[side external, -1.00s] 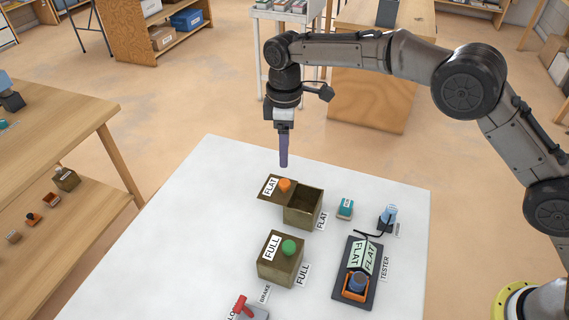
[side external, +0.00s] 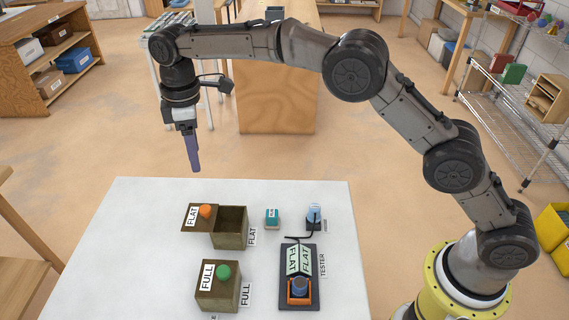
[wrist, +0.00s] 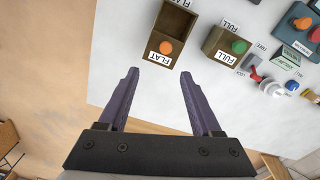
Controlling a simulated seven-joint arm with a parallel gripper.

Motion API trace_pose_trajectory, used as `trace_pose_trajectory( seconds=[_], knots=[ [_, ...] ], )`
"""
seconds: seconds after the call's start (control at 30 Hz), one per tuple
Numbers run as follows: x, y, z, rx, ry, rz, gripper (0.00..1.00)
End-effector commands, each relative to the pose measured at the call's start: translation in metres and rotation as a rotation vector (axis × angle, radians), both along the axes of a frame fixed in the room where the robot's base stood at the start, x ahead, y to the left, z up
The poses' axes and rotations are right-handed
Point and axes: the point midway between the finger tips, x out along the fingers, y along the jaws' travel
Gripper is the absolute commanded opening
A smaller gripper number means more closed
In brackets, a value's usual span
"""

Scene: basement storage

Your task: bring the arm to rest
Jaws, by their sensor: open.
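My gripper (side external: 195,168) is raised behind the table's far edge in the side view, above and behind the FLAT box (side external: 231,240). In the wrist view its two purple fingers (wrist: 159,74) are spread with nothing between them. The FLAT box stands partly open, its lid with an orange knob (side external: 205,211) shifted to the left. The FULL box (side external: 217,298) with a green knob is covered and stands nearer the camera. Both boxes also show in the wrist view, FLAT (wrist: 166,50) left of FULL (wrist: 222,47).
A tester (side external: 313,296) holds a blue cylinder (side external: 300,285) in an orange cradle on the white table (side external: 140,260). A teal block (side external: 272,219) and a pale blue item (side external: 314,213) stand behind it. Wire shelves (side external: 510,110) are at the right.

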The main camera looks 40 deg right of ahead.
Motion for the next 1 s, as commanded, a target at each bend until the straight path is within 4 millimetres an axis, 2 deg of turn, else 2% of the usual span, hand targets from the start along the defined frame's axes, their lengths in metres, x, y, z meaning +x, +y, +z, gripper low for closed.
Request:
trace_pose_trajectory(
  seconds=[0.03,0.07,0.2,0.3,0.5,0.6,0.77,0.87,1.0],
  knots=[
    [0.004,-0.009,0.025,0.018,-0.039,-0.017,0.66],
    [0.004,-0.016,0.04,0.027,-0.059,-0.027,0.66],
    [-0.013,-0.059,0.105,0.054,-0.129,-0.085,0.66],
    [-0.035,-0.089,0.142,0.069,-0.17,-0.133,0.66],
    [-0.092,-0.144,0.192,0.098,-0.249,-0.257,0.66],
    [-0.126,-0.168,0.206,0.112,-0.287,-0.327,0.66],
    [-0.184,-0.201,0.214,0.138,-0.341,-0.447,0.66],
    [-0.222,-0.217,0.209,0.155,-0.373,-0.527,0.66],
    [-0.274,-0.235,0.189,0.18,-0.412,-0.647,0.66]
  ],
)
